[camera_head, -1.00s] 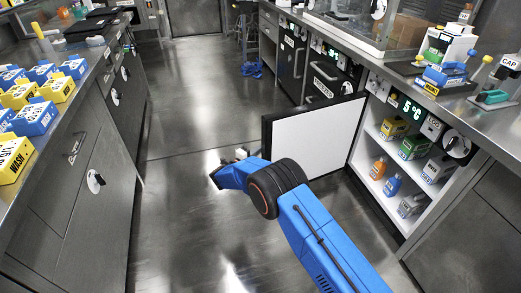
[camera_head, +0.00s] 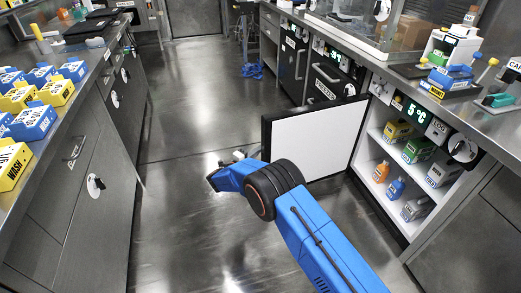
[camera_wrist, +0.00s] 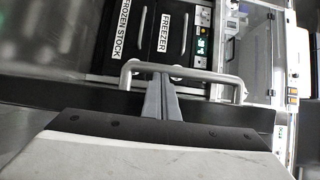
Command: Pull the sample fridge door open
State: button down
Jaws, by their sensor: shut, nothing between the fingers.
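The sample fridge (camera_head: 398,197) at the right stands open, its lit shelves in view. Its door (camera_head: 316,143) is swung far out into the aisle, white inner panel facing the head camera. My gripper (camera_head: 226,168) is at the door's free left edge. In the wrist view my gripper (camera_wrist: 161,80) has its two grey fingers together and empty. Their tips reach the grey bar handle (camera_wrist: 205,75), which appears to be on the door's outer side. I cannot tell whether the fingers touch it. The handle is hidden in the head view.
Shelves hold several cartons and bottles, such as an orange bottle (camera_head: 381,172). The freezer (camera_head: 325,82) stands beyond the door; its label also shows in the wrist view (camera_wrist: 164,32). The left bench (camera_head: 70,103) carries boxes.

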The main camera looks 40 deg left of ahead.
jog(key=s+a, duration=0.1)
jog(key=s, duration=1.4)
jog(key=shift+s+a, duration=0.25)
